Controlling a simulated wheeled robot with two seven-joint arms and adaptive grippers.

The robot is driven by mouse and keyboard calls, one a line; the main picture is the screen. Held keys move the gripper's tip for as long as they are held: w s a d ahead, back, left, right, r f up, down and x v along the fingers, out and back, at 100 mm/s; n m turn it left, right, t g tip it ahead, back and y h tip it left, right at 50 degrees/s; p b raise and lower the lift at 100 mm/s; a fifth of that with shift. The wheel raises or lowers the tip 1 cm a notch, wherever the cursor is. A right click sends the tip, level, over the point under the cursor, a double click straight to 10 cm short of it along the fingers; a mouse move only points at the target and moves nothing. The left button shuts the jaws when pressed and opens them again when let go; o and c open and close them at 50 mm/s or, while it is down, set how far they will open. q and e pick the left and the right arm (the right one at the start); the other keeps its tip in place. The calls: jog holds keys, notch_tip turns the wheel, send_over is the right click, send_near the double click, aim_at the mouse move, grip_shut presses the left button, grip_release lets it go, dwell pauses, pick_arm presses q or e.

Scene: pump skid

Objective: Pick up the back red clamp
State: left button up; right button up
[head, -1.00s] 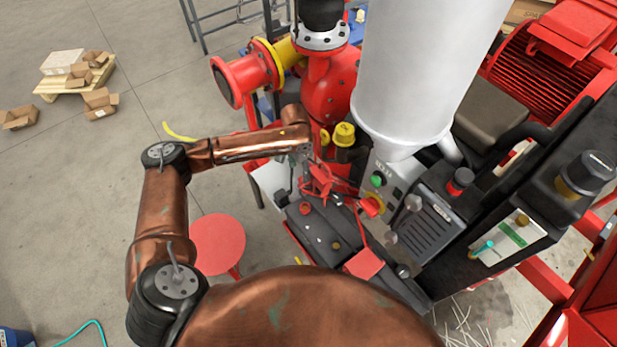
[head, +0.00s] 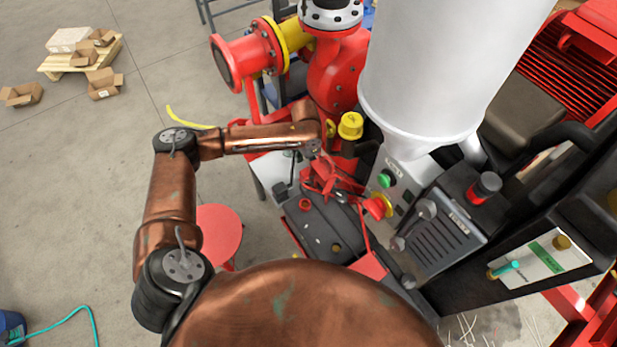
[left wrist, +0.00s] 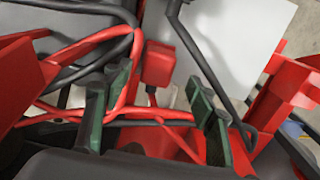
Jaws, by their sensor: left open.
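My left gripper (head: 322,180) hangs from the copper arm over the back part of a black box (head: 325,232). In the left wrist view my left gripper (left wrist: 160,118) is open, its two green-padded fingers wide apart. Red and black cables (left wrist: 160,114) run across the gap between the fingers. A red block-shaped piece (left wrist: 158,65) shows beyond the gap; I cannot tell if it is the back red clamp. In the head view, red angular parts crowd around the fingers and hide what lies beneath. My right gripper is not in view.
A white tank (head: 425,70) stands right of the gripper, above a control panel with a green button (head: 385,180). A yellow cap (head: 350,125) and red pump (head: 335,75) are close behind. A red round stool (head: 218,235) is left. Open floor lies farther left.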

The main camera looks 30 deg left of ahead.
aim_at(307, 172)
pick_arm(q)
jog(key=f+b, duration=0.1)
jog(key=f, duration=0.4)
jog(key=shift+d+f, duration=0.15)
jog(key=shift+d, duration=0.05)
jog(key=shift+w, duration=0.1)
jog(key=shift+c, duration=0.2)
grip_shut()
